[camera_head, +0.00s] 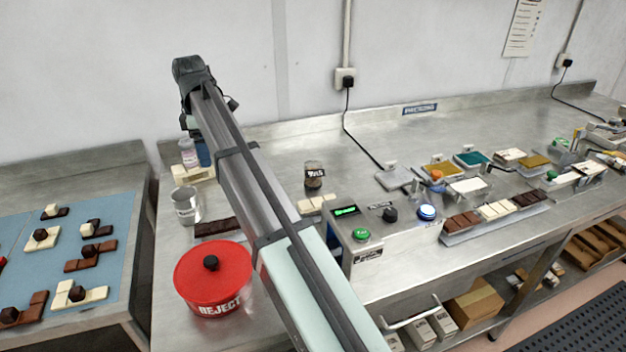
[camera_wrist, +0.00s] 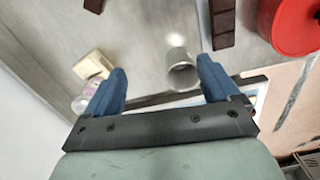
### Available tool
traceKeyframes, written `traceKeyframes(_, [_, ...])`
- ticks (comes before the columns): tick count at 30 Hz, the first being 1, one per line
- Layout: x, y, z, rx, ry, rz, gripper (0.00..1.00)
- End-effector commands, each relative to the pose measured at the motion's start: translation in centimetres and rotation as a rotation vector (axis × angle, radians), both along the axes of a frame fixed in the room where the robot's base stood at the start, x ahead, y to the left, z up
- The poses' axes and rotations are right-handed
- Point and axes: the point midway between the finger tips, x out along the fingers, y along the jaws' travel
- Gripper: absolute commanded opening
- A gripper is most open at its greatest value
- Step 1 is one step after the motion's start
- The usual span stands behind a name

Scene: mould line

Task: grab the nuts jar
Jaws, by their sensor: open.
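The nuts jar (camera_head: 314,175) is a small dark jar with a pale label, upright on the steel bench near the middle of the head view, left of the control box. A dark piece cut by the top edge of the wrist view (camera_wrist: 93,5) seems to be the same jar. My gripper (camera_wrist: 162,88) has two blue fingers spread wide apart with nothing held. A metal cup (camera_wrist: 182,72) shows between and beyond them. In the head view my arm hides most of the gripper, which is at the back left, well left of the jar.
A bottle (camera_head: 187,152) stands by a cream block (camera_head: 180,174). Pale bars (camera_head: 316,204) lie in front of the jar. The control box (camera_head: 385,235) stands right.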

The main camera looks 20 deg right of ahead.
Motion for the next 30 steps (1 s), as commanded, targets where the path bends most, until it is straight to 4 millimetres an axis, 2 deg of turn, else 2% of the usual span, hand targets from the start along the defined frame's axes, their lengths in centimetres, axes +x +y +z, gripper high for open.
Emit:
traceKeyframes(1, [0.4,-2.7,-0.1,0.0,0.0,-0.036,0.89])
traceKeyframes(5, [0.7,-8.7,-0.3,0.0,0.001,-0.116,0.89])
traceKeyframes(9, [-0.1,-15.1,-0.8,0.001,0.001,-0.201,0.89])
traceKeyframes(12, [-1.0,-19.0,-1.3,0.006,0.001,-0.256,0.89])
traceKeyframes(15, [-2.0,-22.2,-1.6,0.013,-0.005,-0.299,0.89])
traceKeyframes(25, [-4.9,-29.3,-2.9,0.041,-0.067,-0.465,0.89])
traceKeyframes(27, [-5.7,-30.4,-3.4,0.056,-0.098,-0.543,0.89])
traceKeyframes(30, [-5.9,-30.4,-3.7,0.082,-0.144,-0.645,0.89])
